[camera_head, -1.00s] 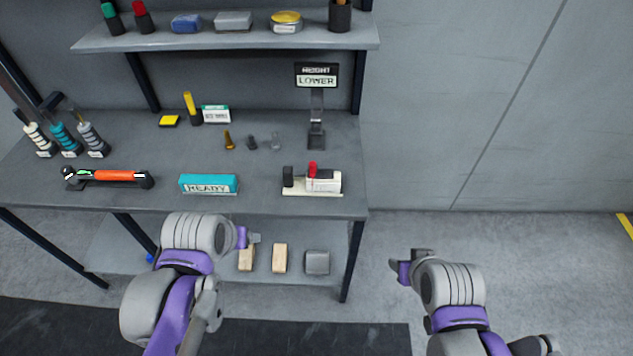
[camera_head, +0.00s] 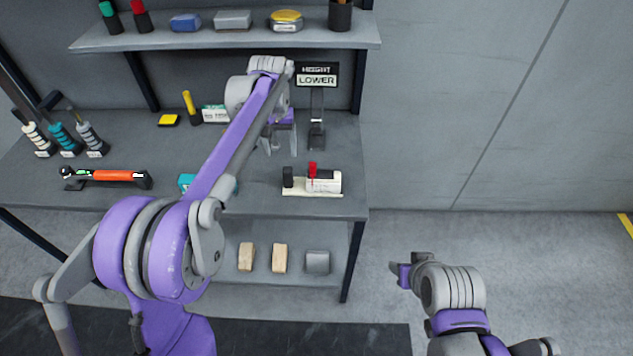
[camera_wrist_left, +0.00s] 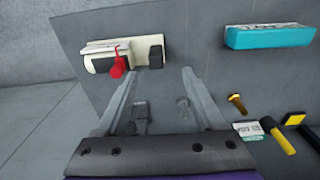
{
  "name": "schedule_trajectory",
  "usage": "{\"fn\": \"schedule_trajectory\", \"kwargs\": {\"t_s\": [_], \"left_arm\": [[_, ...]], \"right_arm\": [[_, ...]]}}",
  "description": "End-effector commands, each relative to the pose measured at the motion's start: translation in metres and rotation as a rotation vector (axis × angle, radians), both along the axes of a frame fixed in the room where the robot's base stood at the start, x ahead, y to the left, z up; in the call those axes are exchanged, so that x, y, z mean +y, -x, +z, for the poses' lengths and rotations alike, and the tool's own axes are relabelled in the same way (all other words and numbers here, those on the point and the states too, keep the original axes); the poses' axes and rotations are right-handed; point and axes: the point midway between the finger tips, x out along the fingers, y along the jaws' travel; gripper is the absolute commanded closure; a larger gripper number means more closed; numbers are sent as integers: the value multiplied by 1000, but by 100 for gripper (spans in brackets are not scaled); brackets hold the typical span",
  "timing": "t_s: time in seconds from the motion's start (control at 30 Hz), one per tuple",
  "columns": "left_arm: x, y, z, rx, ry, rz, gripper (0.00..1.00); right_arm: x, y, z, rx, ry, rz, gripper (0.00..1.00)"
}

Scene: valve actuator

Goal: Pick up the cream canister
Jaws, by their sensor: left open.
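A cream-white cylindrical body (camera_head: 326,181) lies on a cream base on the bench, with a red lever (camera_head: 312,170) and a black knob (camera_head: 288,177); this fixture also shows at the upper left of the left wrist view (camera_wrist_left: 100,47). Another cream, ringed cylinder (camera_head: 36,137) leans in a row at the bench's far left; I cannot tell which one is the canister. My left gripper (camera_head: 279,150) is open and empty above the bench, behind and left of the fixture; its parted fingers (camera_wrist_left: 160,75) are apart from it. My right gripper (camera_head: 403,270) hangs right of the bench, its jaws unclear.
A sign reading HEIGHT LOWER (camera_head: 316,80) stands right beside my left gripper. The shelf (camera_head: 170,38) is above. A teal READY block (camera_wrist_left: 268,37), a yellow-handled tool (camera_wrist_left: 280,138) and a brass piece (camera_wrist_left: 237,104) are nearby. An orange tool (camera_head: 113,175) lies left.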

Motion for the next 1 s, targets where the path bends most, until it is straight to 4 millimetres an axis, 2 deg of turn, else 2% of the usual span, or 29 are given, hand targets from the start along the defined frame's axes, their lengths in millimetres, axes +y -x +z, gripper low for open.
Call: {"fn": "schedule_trajectory", "kwargs": {"t_s": [0.1,0.27,0.6,0.83,1.0], "left_arm": [[-6,-14,-11,30,-3,-1,30],[-9,-22,-21,49,-5,-1,30],[-9,-22,-75,51,-6,-1,30],[-9,-23,-93,51,-5,-1,30],[-9,-23,-118,51,-5,-1,30]], "right_arm": [[0,0,-1,1,0,0,50],[0,1,-1,1,0,0,50],[0,1,-1,1,0,0,50],[0,0,-1,1,0,0,50],[0,1,-1,1,0,0,50]]}}
